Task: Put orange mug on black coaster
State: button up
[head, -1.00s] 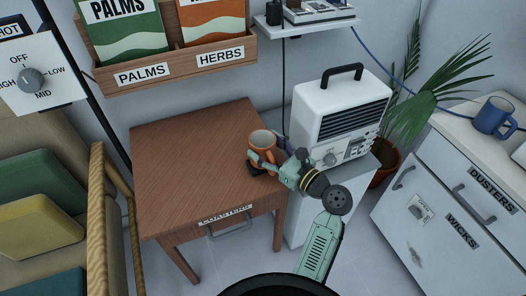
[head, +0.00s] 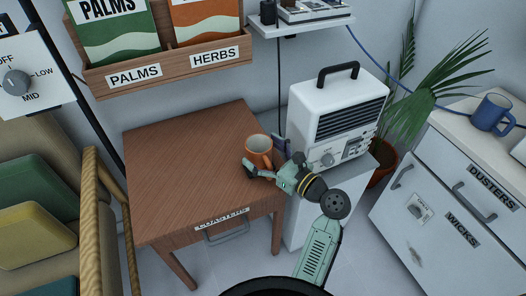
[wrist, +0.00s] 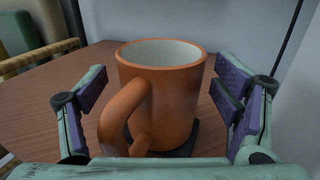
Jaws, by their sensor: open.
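The orange mug (head: 258,150) stands upright near the right edge of the wooden table. The wrist view shows the mug (wrist: 172,90) close up, with its handle toward the camera. The black coaster (wrist: 185,145) shows as a dark rim under and behind the mug's base, so the mug appears to rest on it. In the head view the coaster is mostly hidden by my gripper and the mug. My gripper (head: 267,172) is open, with its purple-padded fingers (wrist: 160,105) on both sides of the mug and visible gaps between pads and mug.
The wooden table (head: 180,180) is clear left of the mug. A white heater (head: 338,115) stands close on the right. A rope-edged chair (head: 95,200) is at the left. A blue mug (head: 490,112) sits on the cabinet at the far right, near a potted palm (head: 415,100).

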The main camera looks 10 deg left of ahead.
jog(key=shift+r, duration=0.15)
jog(key=b+v, duration=0.1)
jog(key=v, duration=1.1)
